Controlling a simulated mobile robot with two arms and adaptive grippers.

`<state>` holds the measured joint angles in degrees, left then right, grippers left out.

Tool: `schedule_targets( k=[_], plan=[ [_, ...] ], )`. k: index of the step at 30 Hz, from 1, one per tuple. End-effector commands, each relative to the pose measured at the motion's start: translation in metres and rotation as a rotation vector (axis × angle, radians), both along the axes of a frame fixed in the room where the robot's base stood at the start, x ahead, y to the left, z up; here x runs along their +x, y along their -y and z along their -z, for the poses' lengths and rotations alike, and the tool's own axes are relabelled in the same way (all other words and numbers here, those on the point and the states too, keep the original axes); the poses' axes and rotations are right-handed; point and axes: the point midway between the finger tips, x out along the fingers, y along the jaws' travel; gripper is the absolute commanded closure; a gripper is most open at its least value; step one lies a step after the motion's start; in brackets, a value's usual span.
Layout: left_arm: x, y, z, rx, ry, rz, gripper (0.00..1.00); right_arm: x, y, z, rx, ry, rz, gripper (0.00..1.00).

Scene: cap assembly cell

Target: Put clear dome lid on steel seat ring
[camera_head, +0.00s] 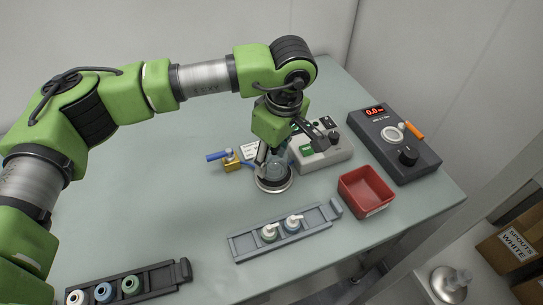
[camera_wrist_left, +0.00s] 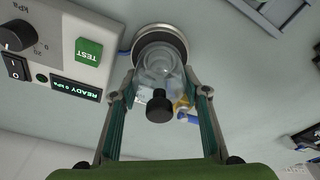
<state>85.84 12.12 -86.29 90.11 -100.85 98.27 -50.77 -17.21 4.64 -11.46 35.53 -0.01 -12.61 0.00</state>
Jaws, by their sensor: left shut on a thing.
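The clear dome lid (camera_head: 277,168) is see-through and has a black knob on top, which shows in the left wrist view (camera_wrist_left: 160,106). My left gripper (camera_head: 267,157) is shut on the lid, with its fingers on either side of it in the left wrist view (camera_wrist_left: 159,88). The steel seat ring (camera_head: 274,186) is a round metal ring on the table, directly below the lid. It also shows behind the lid in the left wrist view (camera_wrist_left: 158,31). The lid overlaps the ring in both views; I cannot tell whether they touch. My right gripper is not in view.
A brass valve (camera_head: 232,163) with blue handles stands left of the ring. A grey test box (camera_head: 324,157), dark gauge box (camera_head: 408,150) and red bin (camera_head: 366,188) are to the right. A grey rack (camera_head: 247,247) with two pump tops lies in front. The table's left middle is clear.

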Motion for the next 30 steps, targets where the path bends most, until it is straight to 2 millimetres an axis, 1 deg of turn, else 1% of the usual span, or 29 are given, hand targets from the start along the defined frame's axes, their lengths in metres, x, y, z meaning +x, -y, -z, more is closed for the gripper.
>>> schedule_targets(
  k=[30],
  plan=[
    [0.0001,0.0001,0.0039,0.000,0.000,0.000,0.79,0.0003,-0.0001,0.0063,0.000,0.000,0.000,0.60]
  ],
)
